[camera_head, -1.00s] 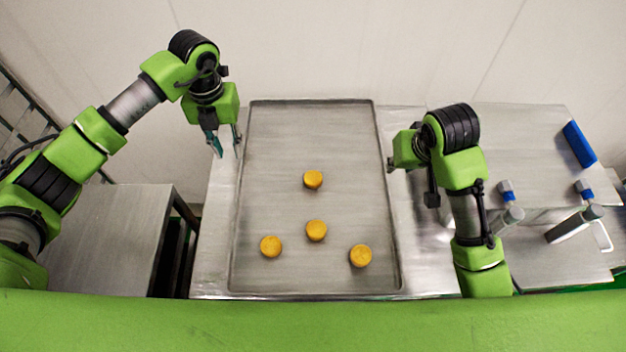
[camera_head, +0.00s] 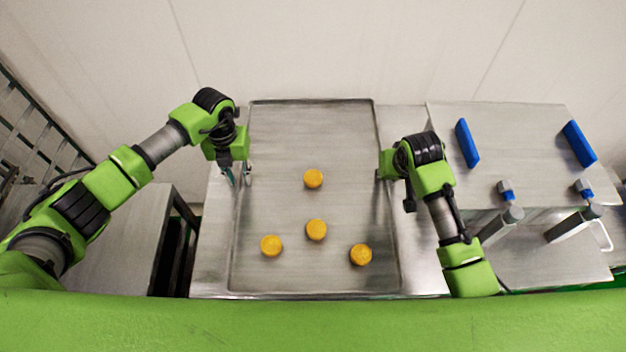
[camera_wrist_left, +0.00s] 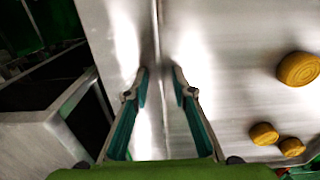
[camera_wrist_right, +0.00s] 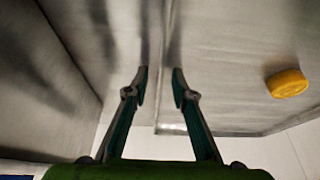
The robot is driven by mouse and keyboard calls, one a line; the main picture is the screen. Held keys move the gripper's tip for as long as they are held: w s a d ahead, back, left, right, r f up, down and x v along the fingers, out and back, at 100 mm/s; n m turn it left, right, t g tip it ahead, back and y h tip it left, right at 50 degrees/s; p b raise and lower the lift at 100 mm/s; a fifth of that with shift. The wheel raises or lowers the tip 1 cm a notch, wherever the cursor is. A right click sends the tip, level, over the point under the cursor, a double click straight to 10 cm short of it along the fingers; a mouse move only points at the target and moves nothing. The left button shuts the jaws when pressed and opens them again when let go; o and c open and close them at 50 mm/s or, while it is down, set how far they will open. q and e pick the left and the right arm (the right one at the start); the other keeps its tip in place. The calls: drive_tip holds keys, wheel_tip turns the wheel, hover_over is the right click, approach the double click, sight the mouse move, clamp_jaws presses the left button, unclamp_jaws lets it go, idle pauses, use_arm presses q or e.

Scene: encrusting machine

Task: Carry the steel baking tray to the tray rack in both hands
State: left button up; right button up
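The steel baking tray (camera_head: 300,270) lies flat on a steel table and carries several round yellow pieces (camera_head: 316,230). My left gripper (camera_head: 239,175) is over the tray's left edge; in the left wrist view (camera_wrist_left: 160,72) its fingers are apart, one on each side of the rim. My right gripper is at the tray's right edge, its fingers mostly hidden by the arm in the head view. In the right wrist view (camera_wrist_right: 160,72) its fingers are apart, with the rim between them. I cannot tell whether any finger touches the tray. The tray rack may be the barred frame (camera_head: 30,130) at the far left.
The steel table (camera_head: 208,270) shows as narrow strips beside the tray. A lower steel surface (camera_head: 105,235) stands left. At right, a steel machine top (camera_head: 520,150) bears blue bars (camera_head: 467,143), with steel tubes (camera_head: 572,224) in front. A wall is behind.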

use_arm(q)
clamp_jaws()
use_arm(e)
clamp_jaws()
